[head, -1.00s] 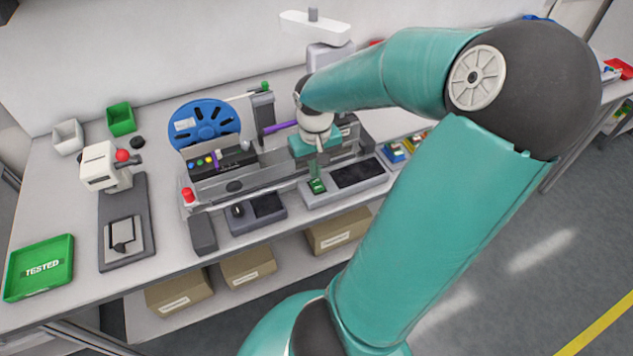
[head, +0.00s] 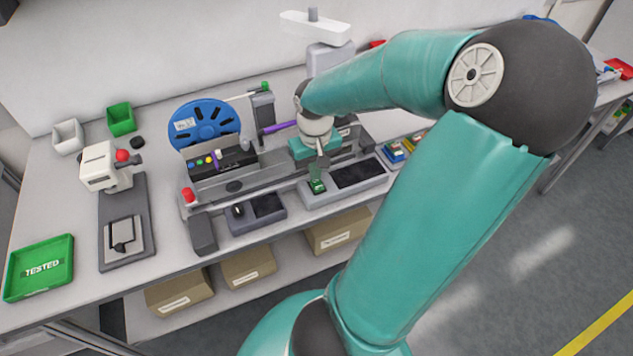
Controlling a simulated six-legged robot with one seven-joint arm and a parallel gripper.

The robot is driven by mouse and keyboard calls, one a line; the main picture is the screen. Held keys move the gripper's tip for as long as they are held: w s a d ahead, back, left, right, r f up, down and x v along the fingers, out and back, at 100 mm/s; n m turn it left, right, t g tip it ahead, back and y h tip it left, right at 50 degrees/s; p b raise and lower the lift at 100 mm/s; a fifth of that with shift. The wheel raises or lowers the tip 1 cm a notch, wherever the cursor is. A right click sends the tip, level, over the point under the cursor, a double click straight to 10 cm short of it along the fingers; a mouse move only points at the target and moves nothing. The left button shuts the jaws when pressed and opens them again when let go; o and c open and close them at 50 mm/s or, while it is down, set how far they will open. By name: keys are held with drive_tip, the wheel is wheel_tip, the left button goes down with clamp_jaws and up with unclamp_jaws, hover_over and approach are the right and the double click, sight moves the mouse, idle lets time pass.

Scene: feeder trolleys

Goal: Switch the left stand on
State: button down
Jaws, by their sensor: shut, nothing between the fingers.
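Two low grey stands with dark pads sit along the front of the bench. The left stand (head: 254,214) has a small dark knob or switch (head: 238,210) at its left end; its exact setting is too small to tell. The right stand (head: 345,182) has a green switch-like part (head: 318,186) at its left end. My gripper (head: 322,168) is shut and empty, pointing down just above and behind that green part, to the right of the left stand. I cannot tell whether its tips touch anything.
A feeder rail with a blue reel (head: 203,127) stands behind the stands. A red button (head: 188,195) is at its left front. A white press (head: 104,165) and a green tray (head: 40,267) marked TESTED are further left. Cardboard boxes (head: 248,268) fill the shelf below.

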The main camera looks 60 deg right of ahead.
drive_tip(key=shift+f, duration=0.55)
drive_tip(key=shift+r, duration=3.55)
